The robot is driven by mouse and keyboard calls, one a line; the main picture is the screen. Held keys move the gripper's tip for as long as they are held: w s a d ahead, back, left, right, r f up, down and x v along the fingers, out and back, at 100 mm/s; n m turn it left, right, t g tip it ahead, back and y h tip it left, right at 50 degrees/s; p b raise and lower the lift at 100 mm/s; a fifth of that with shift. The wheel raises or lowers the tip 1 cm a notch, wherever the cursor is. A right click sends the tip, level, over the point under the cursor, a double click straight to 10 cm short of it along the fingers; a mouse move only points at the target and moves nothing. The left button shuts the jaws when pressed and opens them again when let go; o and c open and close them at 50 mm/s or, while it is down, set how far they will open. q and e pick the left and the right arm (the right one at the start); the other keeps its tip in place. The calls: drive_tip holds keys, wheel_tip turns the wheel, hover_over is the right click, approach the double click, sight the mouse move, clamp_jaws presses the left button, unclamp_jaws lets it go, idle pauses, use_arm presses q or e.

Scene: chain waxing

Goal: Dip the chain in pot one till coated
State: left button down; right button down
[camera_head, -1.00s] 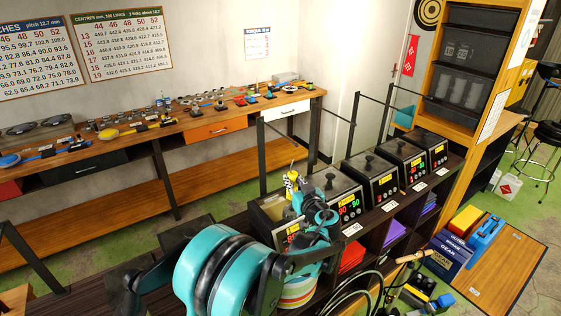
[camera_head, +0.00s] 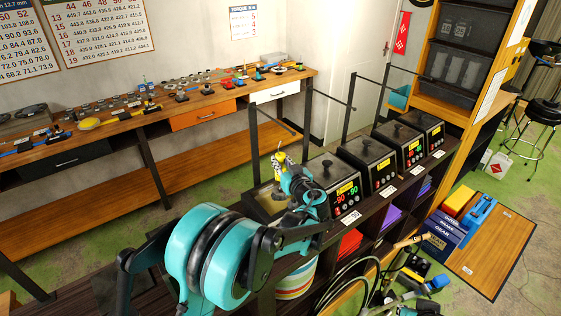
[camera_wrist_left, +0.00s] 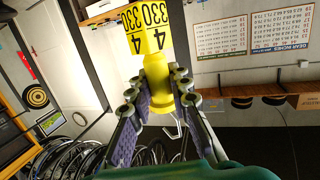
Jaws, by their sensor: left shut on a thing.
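My left gripper (camera_wrist_left: 160,92) is shut on a yellow handle (camera_wrist_left: 157,75) with a yellow tag (camera_wrist_left: 146,32) marked 4 and 330. In the head view my left gripper (camera_head: 286,172) and the yellow piece are above the leftmost pot (camera_head: 258,207), which has no lid over its visible opening. The pot's pale inside shows beside my wrist, which hides part of it. I cannot make out a chain in either view, nor whether anything reaches into the pot.
Several lidded pots with digital displays, such as the nearest one (camera_head: 338,188), stand in a row to the right on the dark shelf unit. Thin dark posts (camera_head: 308,112) rise behind them. A wooden workbench (camera_head: 190,105) with tools runs along the wall.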

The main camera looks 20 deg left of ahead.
sight(281, 190)
use_arm(q)
drive_tip(key=shift+s+d+r, duration=0.1)
idle(0.3)
drive_tip(key=shift+b, duration=0.35)
drive_tip(key=shift+f+b, duration=4.55)
drive_tip(key=shift+f, duration=0.85)
idle(1.9)
